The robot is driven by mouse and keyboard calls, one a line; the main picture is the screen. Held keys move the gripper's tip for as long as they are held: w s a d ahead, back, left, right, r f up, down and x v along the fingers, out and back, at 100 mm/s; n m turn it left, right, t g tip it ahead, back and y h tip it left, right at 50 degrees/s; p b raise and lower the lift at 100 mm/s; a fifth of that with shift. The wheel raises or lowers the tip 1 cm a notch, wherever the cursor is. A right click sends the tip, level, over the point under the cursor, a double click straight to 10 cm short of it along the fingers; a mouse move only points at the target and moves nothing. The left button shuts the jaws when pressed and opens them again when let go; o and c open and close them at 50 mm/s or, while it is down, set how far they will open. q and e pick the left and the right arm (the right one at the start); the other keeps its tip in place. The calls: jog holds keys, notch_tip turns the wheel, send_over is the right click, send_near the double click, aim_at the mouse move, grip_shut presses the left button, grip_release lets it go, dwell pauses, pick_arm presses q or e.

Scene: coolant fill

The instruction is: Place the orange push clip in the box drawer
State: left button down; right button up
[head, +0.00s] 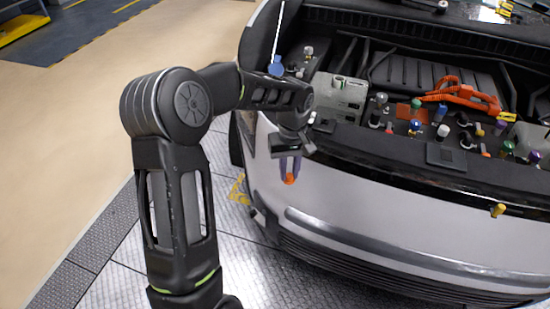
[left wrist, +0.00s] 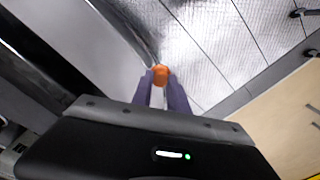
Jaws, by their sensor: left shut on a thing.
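The orange push clip (head: 290,179) is held between the fingertips of my left gripper (head: 290,168), which points down in front of the car's bumper. In the left wrist view the orange clip (left wrist: 160,75) sits at the tips of the purple fingers (left wrist: 161,90), with the floor behind it. The fingers cover part of the clip. The box drawer is not clearly visible in either view. My right gripper is not in view.
The car's front (head: 400,215) is close to my left gripper. Its open engine bay holds orange cables (head: 460,92) and several coloured caps. A yellow-orange piece (head: 498,210) is on the front bodywork at right. Open floor (head: 80,110) lies to the left.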

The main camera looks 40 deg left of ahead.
pick_arm(q)
jog(key=s+d+f+m, duration=0.1)
jog(key=d+f+m, duration=0.8)
jog(key=d+f, duration=0.3)
jog(key=d, duration=0.3)
jog(key=shift+m, duration=0.4)
jog(key=shift+s+f, duration=0.1)
